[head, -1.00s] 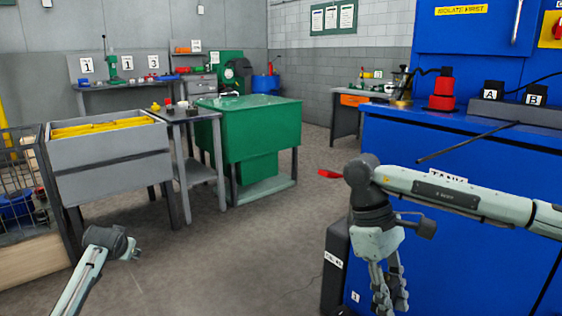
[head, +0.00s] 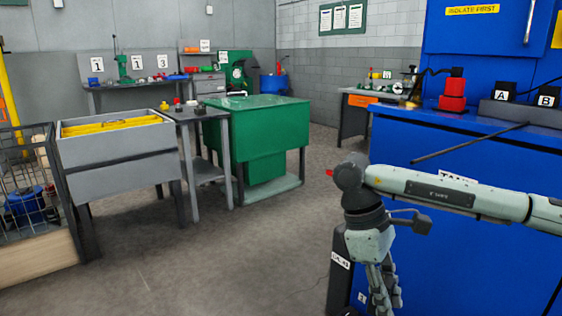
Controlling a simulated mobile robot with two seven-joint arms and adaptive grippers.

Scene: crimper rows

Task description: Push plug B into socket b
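Two black blocks with white cards lettered A (head: 501,91) and B (head: 546,97) stand at a grey strip on the blue cabinet (head: 450,160) at the right. A dark cable runs off to the right edge behind them. I cannot tell whether the blocks are plugs or sockets, and no socket marked b can be made out. My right gripper (head: 384,298) hangs down in front of the cabinet, well below and left of the lettered blocks. Its fingers are partly cut off by the bottom edge, so their opening is unclear. My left gripper is out of view.
A red stacked device (head: 453,93) and a dark rod (head: 468,142) are at the cabinet's top edge. A green cabinet (head: 262,130), a grey bin with yellow contents (head: 115,160) and a wire cage (head: 25,180) stand left. The floor (head: 225,260) between is clear.

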